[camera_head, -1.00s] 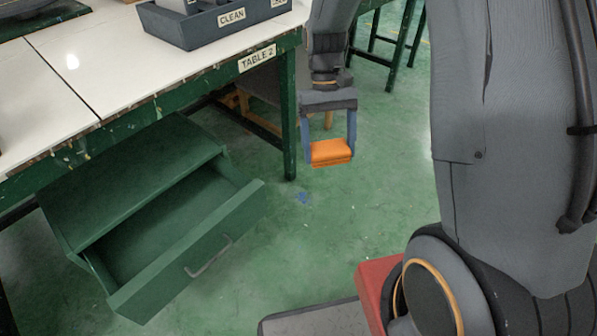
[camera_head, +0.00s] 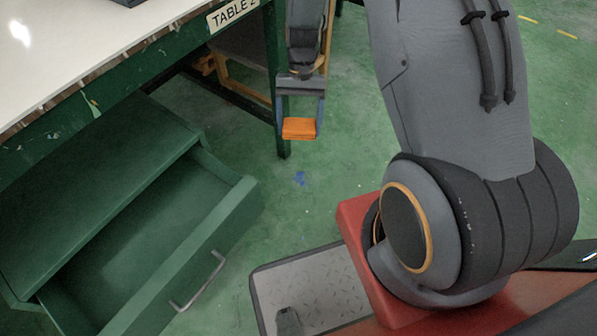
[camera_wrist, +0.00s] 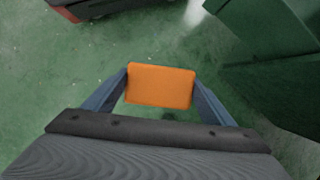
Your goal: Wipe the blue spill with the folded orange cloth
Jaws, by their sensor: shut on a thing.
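The folded orange cloth (camera_head: 299,128) is a small flat block held between the two fingers of my gripper (camera_head: 300,122). In the wrist view the cloth (camera_wrist: 161,85) spans between the blue-grey fingertips of my gripper (camera_wrist: 160,88), and its broad face shows. The blue spill (camera_head: 299,178) is a small spot on the green floor. In the head view it lies just below the cloth in the picture. The cloth appears to be above the floor, apart from the spill. The spill is not seen in the wrist view.
A green cabinet with an open, empty drawer (camera_head: 190,250) stands left of the spill. A white-topped table (camera_head: 90,45) with a green leg (camera_head: 283,140) and a "TABLE 2" sign (camera_head: 232,14) stands behind. The floor (camera_head: 345,150) right of the spill is clear.

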